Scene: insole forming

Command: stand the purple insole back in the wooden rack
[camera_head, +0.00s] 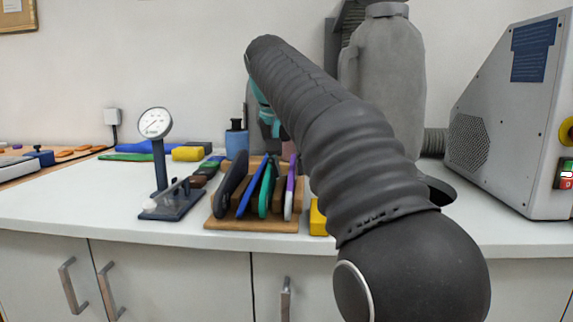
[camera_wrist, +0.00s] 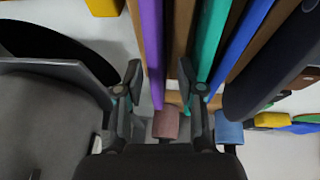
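The purple insole (camera_head: 290,186) stands on edge, slightly tilted, at the right end of the wooden rack (camera_head: 250,225) in the head view. In the wrist view the purple insole (camera_wrist: 151,45) is a long strip beside a wooden divider (camera_wrist: 181,35). My gripper (camera_wrist: 160,72) is open, its two fingers apart on either side of the purple strip, with gaps visible. No clear contact shows. In the head view my arm hides most of the gripper.
Green (camera_head: 266,190), blue (camera_head: 252,188) and dark (camera_head: 231,184) insoles stand in the rack, left of the purple one. A gauge (camera_head: 155,123) stands to the left. A yellow block (camera_head: 318,218) sits right of the rack. A blue bottle (camera_head: 236,142) stands behind it.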

